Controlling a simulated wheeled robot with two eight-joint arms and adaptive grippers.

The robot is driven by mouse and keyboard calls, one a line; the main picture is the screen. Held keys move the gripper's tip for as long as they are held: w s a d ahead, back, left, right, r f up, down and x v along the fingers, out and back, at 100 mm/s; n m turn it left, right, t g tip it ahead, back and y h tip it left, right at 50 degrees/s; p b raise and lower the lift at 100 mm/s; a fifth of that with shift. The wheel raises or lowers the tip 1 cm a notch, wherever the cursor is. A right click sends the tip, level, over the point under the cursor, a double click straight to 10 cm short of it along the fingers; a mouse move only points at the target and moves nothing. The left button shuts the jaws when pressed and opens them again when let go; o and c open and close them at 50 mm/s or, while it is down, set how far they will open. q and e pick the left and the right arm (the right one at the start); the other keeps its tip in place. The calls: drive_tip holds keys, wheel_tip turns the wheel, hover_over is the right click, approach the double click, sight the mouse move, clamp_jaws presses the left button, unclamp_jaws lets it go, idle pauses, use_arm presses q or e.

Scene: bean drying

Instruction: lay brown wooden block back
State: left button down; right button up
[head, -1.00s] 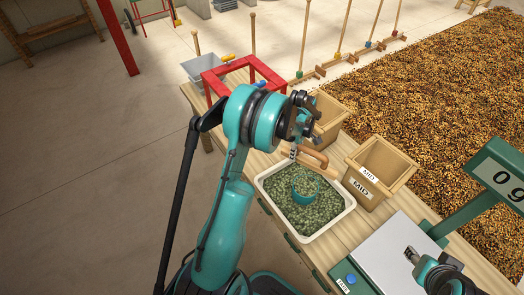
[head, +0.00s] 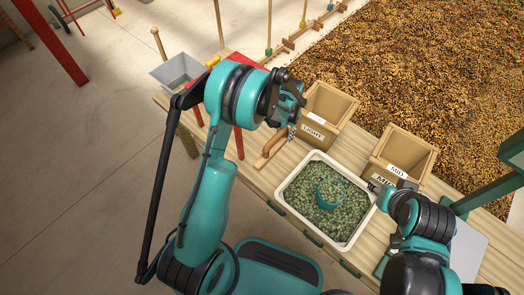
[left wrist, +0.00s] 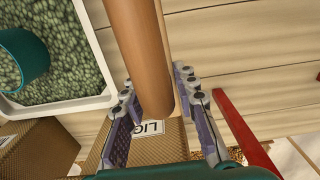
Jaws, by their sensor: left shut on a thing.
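The brown wooden block (head: 270,144), a long rounded piece, is at my left gripper (head: 291,131), over the tabletop between the white tray and the red frame. In the left wrist view it is a brown rounded bar (left wrist: 139,45) running down between the fingers of my left gripper (left wrist: 160,110). The left gripper is shut on it. I cannot tell whether the block touches the table. My right gripper (head: 374,187) is by the right rim of the white tray; its fingers are too small to read.
The white tray (head: 285,199) holds green beans and a teal cup (head: 328,192). The LIGHT bin (head: 316,131) stands behind it and the MID bin (head: 381,170) to its right. A red frame (head: 240,143) stands left. Bare tabletop (head: 250,178) lies left of the tray.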

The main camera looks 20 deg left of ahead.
sight(283, 152)
use_arm(q)
drive_tip(key=shift+f, duration=0.35)
wheel_tip(283, 152, down, 9)
drive_tip(key=b, duration=0.3)
drive_tip(key=shift+r+b, duration=0.15)
drive_tip(key=shift+b, duration=0.25)
drive_tip(key=shift+f, duration=0.3)
drive_tip(key=shift+f, duration=0.15)
drive_tip(key=c, duration=1.2)
unclamp_jaws()
